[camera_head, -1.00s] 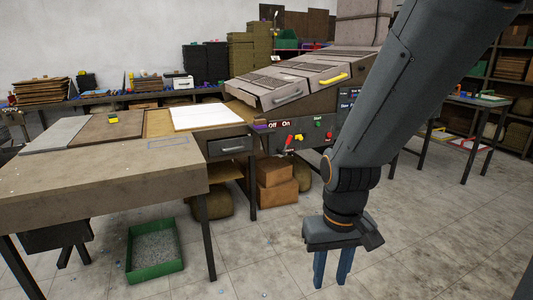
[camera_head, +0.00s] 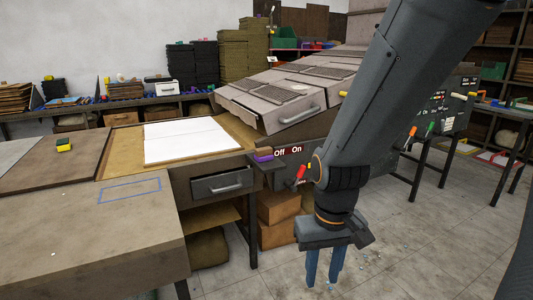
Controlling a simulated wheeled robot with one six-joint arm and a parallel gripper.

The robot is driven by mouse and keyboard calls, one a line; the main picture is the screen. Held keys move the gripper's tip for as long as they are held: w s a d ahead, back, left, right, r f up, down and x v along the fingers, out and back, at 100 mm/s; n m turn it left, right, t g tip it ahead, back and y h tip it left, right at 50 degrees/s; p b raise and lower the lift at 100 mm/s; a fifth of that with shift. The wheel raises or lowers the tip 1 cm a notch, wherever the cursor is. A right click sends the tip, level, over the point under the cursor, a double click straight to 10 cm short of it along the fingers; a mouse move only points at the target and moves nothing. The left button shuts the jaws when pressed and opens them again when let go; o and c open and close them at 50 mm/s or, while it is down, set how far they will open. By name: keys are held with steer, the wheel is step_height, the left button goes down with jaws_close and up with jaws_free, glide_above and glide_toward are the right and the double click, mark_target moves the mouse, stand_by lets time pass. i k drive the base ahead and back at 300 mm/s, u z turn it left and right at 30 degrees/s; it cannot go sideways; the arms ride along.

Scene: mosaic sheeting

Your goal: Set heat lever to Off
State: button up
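A red lever (camera_head: 300,172) sticks out of the dark front panel of the machine, below the white "Off" and "On" labels (camera_head: 288,151). Its red end leans up and to the right, on the "On" side. Small lettering below it is too small to read surely, so I cannot confirm that it is the heat lever. My gripper (camera_head: 323,272) hangs pointing down in front of the machine, below and right of the red lever and apart from it. Its two blue fingers are spread with nothing between them. My arm hides part of the panel.
A workbench (camera_head: 75,230) with a white sheet (camera_head: 188,140) and a drawer (camera_head: 222,184) stands to the left. Cardboard boxes (camera_head: 278,207) sit below the machine. Orange (camera_head: 412,132) and green (camera_head: 430,128) levers show right of my arm. The floor at right is partly clear.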

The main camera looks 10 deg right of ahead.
mark_target(414, 129)
steer(key=i, duration=0.15)
steer(key=z, duration=1.55)
steer(key=i, duration=2.6)
steer(key=u, duration=1.35)
steer(key=i, duration=0.5)
